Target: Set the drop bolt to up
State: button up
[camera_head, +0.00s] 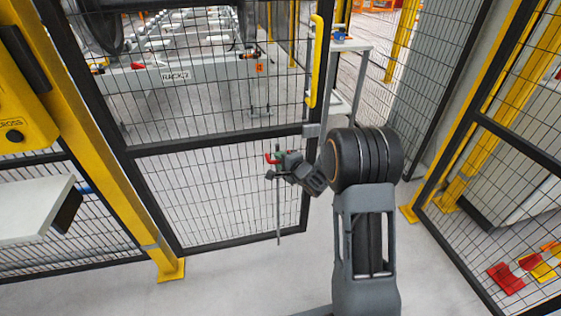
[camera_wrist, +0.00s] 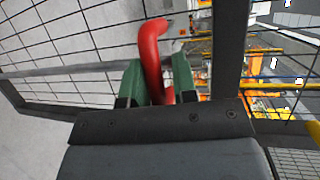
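The drop bolt is a thin upright rod (camera_head: 278,212) on the gate, with a red handle (camera_head: 271,158) at its top. Its lower end shows near the gate's bottom rail; I cannot tell whether it touches the floor. In the wrist view the red bent handle (camera_wrist: 154,55) stands between the green fingers of my gripper (camera_wrist: 158,82), which touch it on both sides. In the head view my gripper (camera_head: 283,159) reaches in from the right at the handle. Its fingers look shut on the handle. The handle's lower part is hidden behind the gripper body.
The black-framed mesh gate (camera_head: 220,145) has a yellow pull handle (camera_head: 319,62) above the bolt. A yellow post (camera_head: 110,170) and a pale shelf (camera_head: 35,208) stand left. Mesh fencing (camera_head: 510,200) stands right. Grey floor (camera_head: 230,275) is free in front.

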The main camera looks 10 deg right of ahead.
jog(key=o, duration=0.3)
jog(key=shift+o, duration=0.2)
jog(key=p+v, duration=0.2)
jog(key=v, duration=1.2)
jog(key=shift+p, duration=0.35)
jog(key=shift+w+r, duration=0.1)
